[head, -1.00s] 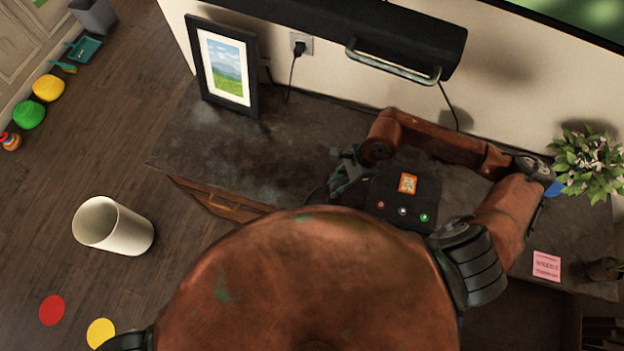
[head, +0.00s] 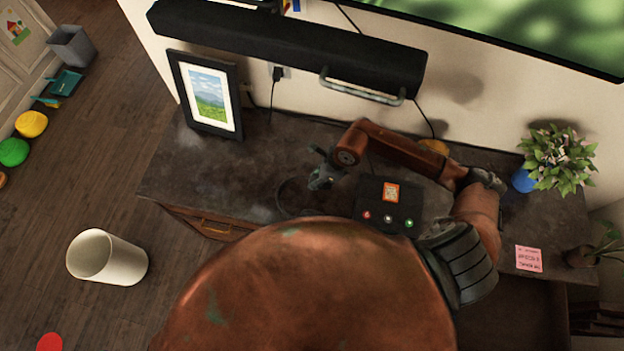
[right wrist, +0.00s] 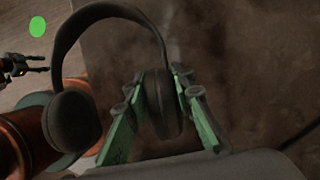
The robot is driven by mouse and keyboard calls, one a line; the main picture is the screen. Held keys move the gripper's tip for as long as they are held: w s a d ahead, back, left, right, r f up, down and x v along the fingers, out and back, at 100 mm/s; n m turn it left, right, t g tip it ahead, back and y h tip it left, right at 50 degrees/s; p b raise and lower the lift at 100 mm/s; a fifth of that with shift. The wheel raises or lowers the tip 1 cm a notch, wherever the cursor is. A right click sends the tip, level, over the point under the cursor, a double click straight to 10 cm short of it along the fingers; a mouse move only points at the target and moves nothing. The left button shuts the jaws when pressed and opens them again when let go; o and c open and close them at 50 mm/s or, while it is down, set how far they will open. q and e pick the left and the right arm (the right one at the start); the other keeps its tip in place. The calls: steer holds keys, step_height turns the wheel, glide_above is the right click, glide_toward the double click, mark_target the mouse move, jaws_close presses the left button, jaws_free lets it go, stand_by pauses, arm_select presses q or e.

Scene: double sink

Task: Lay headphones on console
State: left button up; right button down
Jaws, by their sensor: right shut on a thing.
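My right gripper (head: 318,178) is over the front part of the dark console (head: 215,165). In the right wrist view its green fingers (right wrist: 165,105) are shut on one ear cup of the black headphones (right wrist: 108,15). The band arches up to the left, and the other cup hangs free. In the head view the headphones (head: 287,196) are a dark ring at the gripper, partly hidden by my body. I cannot tell whether they touch the console top. My left gripper (right wrist: 38,64) shows small at the left of the right wrist view, its fingers apart and empty.
A black box with buttons (head: 375,212) stands just right of the gripper. A picture frame (head: 208,95) stands at the back left, below a soundbar (head: 290,50). A potted plant (head: 556,160) and pink note (head: 528,258) are at the right.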

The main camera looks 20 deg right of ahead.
steer(key=w+f, duration=0.3)
steer(key=shift+d+f, duration=0.1)
steer(key=shift+f, duration=0.1)
steer(key=shift+w+f+p, duration=0.15)
steer(key=shift+f+p, duration=0.15)
steer(key=shift+f, duration=1.45)
steer(key=c, duration=1.7)
jaws_free()
steer(key=shift+o, duration=0.2)
steer(key=v, duration=1.2)
steer(key=shift+b, duration=0.45)
